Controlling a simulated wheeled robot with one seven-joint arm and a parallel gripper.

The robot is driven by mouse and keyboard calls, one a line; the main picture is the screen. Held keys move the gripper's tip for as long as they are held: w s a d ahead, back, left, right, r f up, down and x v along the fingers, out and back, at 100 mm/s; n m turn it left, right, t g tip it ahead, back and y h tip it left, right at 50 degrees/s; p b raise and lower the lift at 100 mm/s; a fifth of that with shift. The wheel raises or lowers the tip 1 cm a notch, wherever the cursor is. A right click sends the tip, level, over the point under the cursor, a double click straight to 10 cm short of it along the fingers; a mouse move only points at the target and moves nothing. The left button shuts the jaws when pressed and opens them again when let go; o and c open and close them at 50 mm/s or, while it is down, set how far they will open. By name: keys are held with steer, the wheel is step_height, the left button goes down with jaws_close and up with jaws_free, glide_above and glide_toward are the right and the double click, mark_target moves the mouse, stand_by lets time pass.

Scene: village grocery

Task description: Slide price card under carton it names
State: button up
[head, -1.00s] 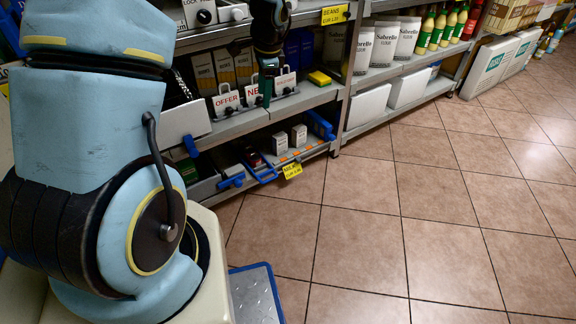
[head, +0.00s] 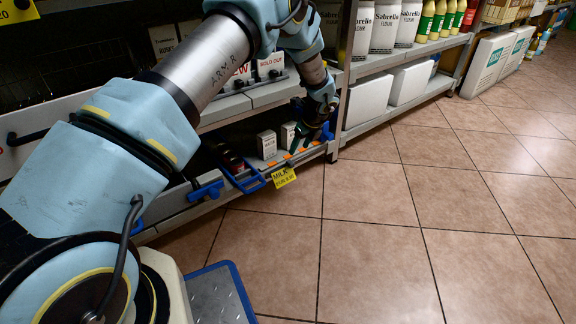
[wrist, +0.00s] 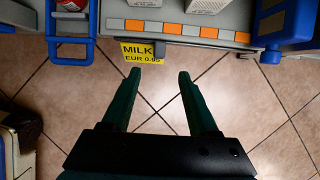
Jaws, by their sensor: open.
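The yellow price card (head: 284,177) reads MILK with a EUR price and hangs at the front edge of the bottom shelf. It also shows in the wrist view (wrist: 143,53), just beyond my left fingertip. Two small white cartons stand on that shelf, a left carton (head: 267,145) and a right carton (head: 288,135). In the wrist view only their lower parts show at the top edge, and I cannot read their names. My gripper (wrist: 167,74) is open and empty, its green fingers over the floor in front of the shelf. In the head view my gripper (head: 318,134) is partly dark and hard to make out.
The shelf edge carries an orange and white strip (wrist: 172,29). A blue frame (wrist: 70,30) stands left of the card and a blue block (wrist: 283,22) right. Shelves with flour bags (head: 387,27) and bottles rise behind. The tiled floor (head: 430,200) is clear at right.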

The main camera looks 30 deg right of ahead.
mark_target(292, 163)
steer(key=b+x, duration=0.4)
steer(key=x, duration=0.6)
steer(key=shift+f, duration=0.1)
jaws_close()
stand_by(1.2)
